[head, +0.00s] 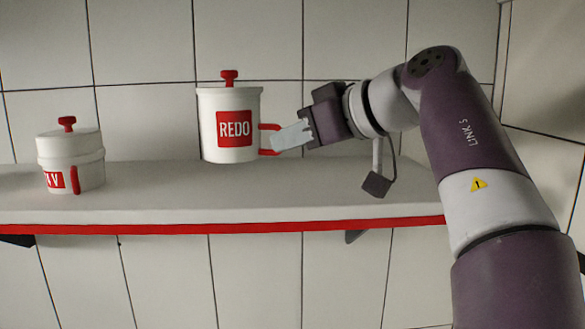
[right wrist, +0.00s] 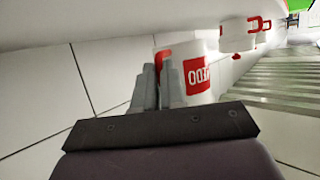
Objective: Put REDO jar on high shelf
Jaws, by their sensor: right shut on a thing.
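The REDO jar (head: 232,126) is white with a red label, a red lid knob and a red side handle. It is upright over the high shelf (head: 300,205). Its base looks slightly above or just on the board; I cannot tell which. My right gripper (head: 280,138) comes in from the right and is shut on the jar's red handle. In the right wrist view, the REDO jar (right wrist: 192,75) is just beyond the fingers (right wrist: 158,88), which hide part of it. My left gripper is not in view.
Another white jar (head: 72,160) with a red knob and handle stands at the left of the shelf, its label partly turned away. Free shelf lies between the jars and to the right. A tiled wall (head: 350,45) is behind. The shelf has a red front edge.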

